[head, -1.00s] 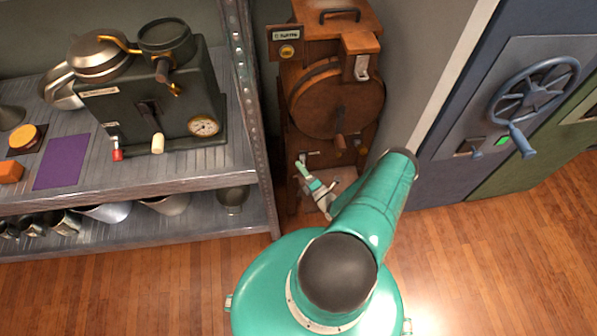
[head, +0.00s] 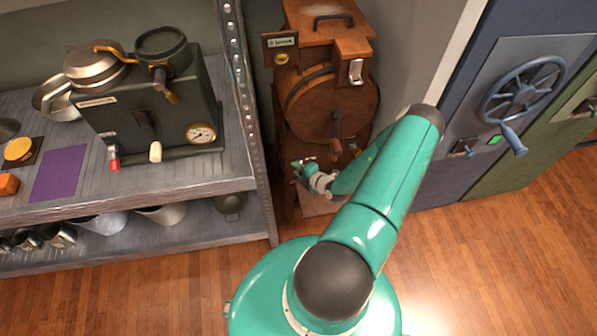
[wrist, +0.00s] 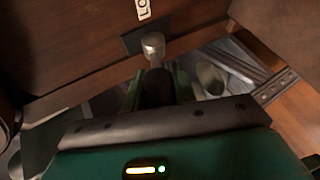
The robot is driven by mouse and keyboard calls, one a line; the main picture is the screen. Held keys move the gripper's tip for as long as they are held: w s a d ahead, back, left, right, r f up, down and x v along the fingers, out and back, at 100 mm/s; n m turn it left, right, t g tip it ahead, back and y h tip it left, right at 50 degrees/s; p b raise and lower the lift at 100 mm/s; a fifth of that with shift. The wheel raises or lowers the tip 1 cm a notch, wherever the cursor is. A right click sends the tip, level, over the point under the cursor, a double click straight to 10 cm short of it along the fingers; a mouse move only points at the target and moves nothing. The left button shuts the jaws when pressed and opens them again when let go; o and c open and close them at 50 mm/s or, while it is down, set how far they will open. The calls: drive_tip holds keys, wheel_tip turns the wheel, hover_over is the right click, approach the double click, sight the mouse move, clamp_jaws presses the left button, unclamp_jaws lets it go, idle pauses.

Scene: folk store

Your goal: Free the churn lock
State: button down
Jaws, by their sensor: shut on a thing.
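The wooden churn (head: 345,103) stands in the middle of the head view, with a round drum and a hand crank (head: 336,148). My gripper (head: 300,168) is at the lower left of the churn's front. In the wrist view, a metal lock lever with a rounded knob (wrist: 153,44) projects from a dark plate on the wooden face, under a partly cut-off label (wrist: 142,9). My gripper (wrist: 155,88) is shut on the lock lever, with its knob showing beyond the fingers. In the head view the gripper hides the lever.
A metal shelf (head: 245,185) stands close on the left, with a dark green machine (head: 150,115) on it. A blue door with a handwheel (head: 523,92) is at the right. The wooden floor (head: 475,250) in front is clear.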

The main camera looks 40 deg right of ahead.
drive_tip(key=shift+d+r+g, duration=0.1)
drive_tip(key=shift+r+g, duration=0.05)
drive_tip(key=shift+g, duration=0.25)
drive_tip(key=c, duration=1.1)
unclamp_jaws()
drive_tip(key=v, duration=1.3)
drive_tip(key=shift+s+d+r, duration=0.1)
drive_tip(key=shift+s+r, duration=0.15)
drive_tip(key=shift+r, duration=0.05)
drive_tip(key=shift+s, duration=0.1)
